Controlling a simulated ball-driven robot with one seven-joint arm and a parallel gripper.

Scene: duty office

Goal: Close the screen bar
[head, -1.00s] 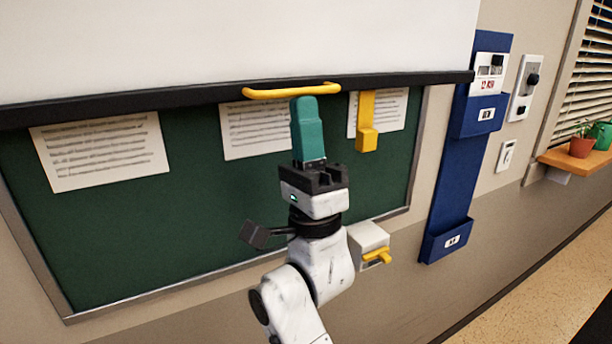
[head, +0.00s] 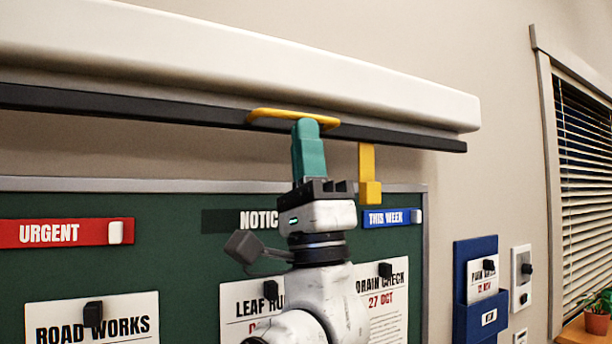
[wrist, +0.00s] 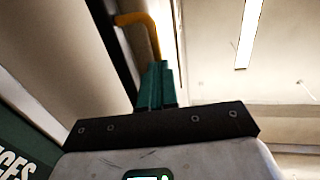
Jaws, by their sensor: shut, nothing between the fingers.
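The black screen bar (head: 400,134) runs across the head view just under the white screen housing (head: 300,62), a narrow strip apart from it. A yellow handle (head: 262,113) is fixed to the bar; it also shows in the wrist view (wrist: 136,19). A yellow tab (head: 368,188) hangs from the bar to the right of the handle. My gripper (head: 306,124) has teal fingers, shut with nothing between them, pointing up. The fingertips are at the handle's underside and hide part of it; whether they touch is hard to tell. The fingers also show in the wrist view (wrist: 158,68).
A green notice board (head: 180,270) with a red URGENT label (head: 60,233) and pinned papers lies below the bar. To the right are a blue wall holder (head: 475,250), wall switches (head: 521,270) and a window with blinds (head: 585,180). A plant pot (head: 597,322) stands on a sill.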

